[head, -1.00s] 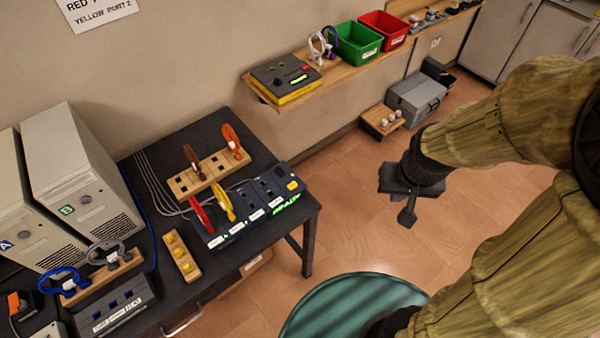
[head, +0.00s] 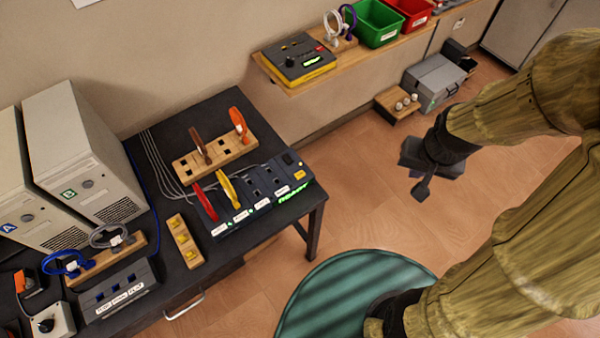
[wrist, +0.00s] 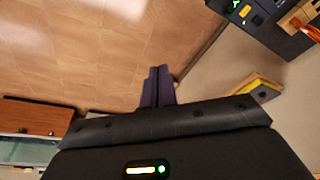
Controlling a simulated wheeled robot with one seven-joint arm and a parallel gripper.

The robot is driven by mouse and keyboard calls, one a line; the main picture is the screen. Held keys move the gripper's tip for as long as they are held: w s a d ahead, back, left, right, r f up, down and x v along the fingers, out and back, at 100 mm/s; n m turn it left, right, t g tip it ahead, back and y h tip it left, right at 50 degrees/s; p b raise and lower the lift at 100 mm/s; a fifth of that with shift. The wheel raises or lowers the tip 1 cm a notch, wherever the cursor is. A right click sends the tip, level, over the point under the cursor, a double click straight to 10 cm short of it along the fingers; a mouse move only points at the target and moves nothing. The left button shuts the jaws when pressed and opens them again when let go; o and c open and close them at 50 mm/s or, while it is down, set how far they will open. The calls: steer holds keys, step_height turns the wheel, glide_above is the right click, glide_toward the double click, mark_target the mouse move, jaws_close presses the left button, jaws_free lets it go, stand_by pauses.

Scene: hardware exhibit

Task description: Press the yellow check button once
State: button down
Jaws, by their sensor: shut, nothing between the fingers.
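The yellow check button (head: 299,175) is at the right end of the dark console (head: 262,214) on the black table. A lit green display (head: 292,195) lies in front of it. A red plug (head: 206,203) and a yellow plug (head: 229,189) stand in the console's left part. My gripper (head: 421,190) is shut and empty, well to the right of the console over open floor. In the wrist view its fingers (wrist: 158,87) are together, and a yellow patch (wrist: 245,11), likely the button, shows on the dark console at the top right, apart from the fingers.
A wooden rack (head: 214,152) with brown and orange plugs stands behind the console. A wall shelf (head: 283,84) carries a yellow-edged device (head: 299,62) and green and red bins. A round green-topped thing (head: 350,300) is in front. Floor between gripper and table is clear.

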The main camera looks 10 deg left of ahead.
steer(key=w+a+f+m+y+p, duration=0.1)
steer(key=w+a+f+m, duration=0.1)
steer(key=w+a+f, duration=0.3)
steer(key=m+t+y+p, duration=0.2)
steer(key=m+y+p, duration=0.4)
steer(key=m, duration=0.6)
glide_above(303, 176)
steer(key=b, duration=0.1)
step_height(303, 176, down, 13)
steer(key=y, duration=0.1)
steer(key=shift+f, duration=0.2)
steer(key=shift+f, duration=0.1)
step_height(303, 176, down, 9)
steer(key=b, duration=0.6)
steer(key=shift+b, duration=0.35)
steer(key=shift+f+b, duration=0.25)
steer(key=shift+b, duration=0.15)
